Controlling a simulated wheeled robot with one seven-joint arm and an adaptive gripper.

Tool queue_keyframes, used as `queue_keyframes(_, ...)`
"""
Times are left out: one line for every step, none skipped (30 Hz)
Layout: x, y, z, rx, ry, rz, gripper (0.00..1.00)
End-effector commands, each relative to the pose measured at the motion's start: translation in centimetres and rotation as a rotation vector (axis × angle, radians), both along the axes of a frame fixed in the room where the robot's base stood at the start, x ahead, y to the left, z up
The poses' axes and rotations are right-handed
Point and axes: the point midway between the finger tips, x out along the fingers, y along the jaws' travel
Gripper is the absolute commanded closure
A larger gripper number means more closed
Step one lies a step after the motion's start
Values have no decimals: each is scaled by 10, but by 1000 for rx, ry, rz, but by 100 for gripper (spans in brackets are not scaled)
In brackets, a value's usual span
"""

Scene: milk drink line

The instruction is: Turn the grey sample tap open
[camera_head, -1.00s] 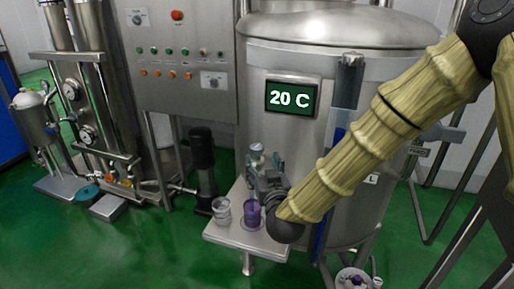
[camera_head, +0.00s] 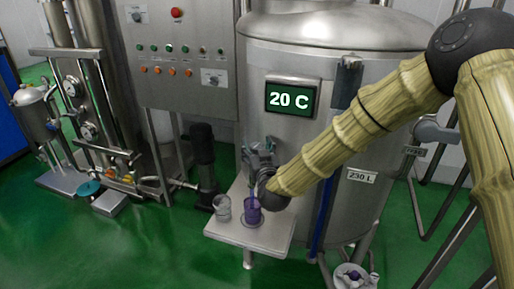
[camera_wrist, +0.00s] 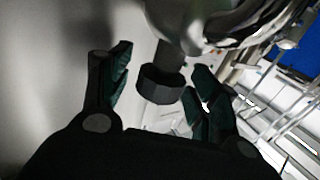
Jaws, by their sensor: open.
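The grey sample tap shows in the wrist view as a shiny metal body with a stem ending in a dark grey faceted piece (camera_wrist: 161,85). My gripper (camera_wrist: 160,78) is open, with one dark finger on each side of that piece. Gaps show between the piece and both fingers. In the head view my gripper (camera_head: 259,160) is at the tank front, above a small shelf. It hides most of the tap there, and I cannot tell the tap's turn position.
A purple cup (camera_head: 253,212) and a clear beaker (camera_head: 223,208) stand on the metal shelf (camera_head: 250,238) below my gripper. The steel tank (camera_head: 330,150) with a 20 C display (camera_head: 292,98) is right behind. A control panel (camera_head: 180,60) is at left.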

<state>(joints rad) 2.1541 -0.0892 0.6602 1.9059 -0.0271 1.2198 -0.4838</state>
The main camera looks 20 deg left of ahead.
Motion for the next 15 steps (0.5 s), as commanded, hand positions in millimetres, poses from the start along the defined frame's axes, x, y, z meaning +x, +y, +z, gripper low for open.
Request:
queue_keyframes(0,0,0,0,0,0,39)
queue_keyframes(0,0,0,0,0,0,44)
queue_keyframes(0,0,0,0,0,0,52)
queue_keyframes(0,0,0,0,0,0,57)
queue_keyframes(0,0,0,0,0,0,63)
queue_keyframes(0,0,0,0,0,0,70)
queue_keyframes(0,0,0,0,0,0,75)
queue_keyframes(0,0,0,0,0,0,81)
queue_keyframes(0,0,0,0,0,0,85)
queue_keyframes(0,0,0,0,0,0,85)
queue_keyframes(0,0,0,0,0,0,85)
queue_keyframes(0,0,0,0,0,1,85)
queue_keyframes(0,0,0,0,-1,3,85)
queue_keyframes(0,0,0,0,-1,7,85)
queue_keyframes(0,0,-1,2,-1,16,85)
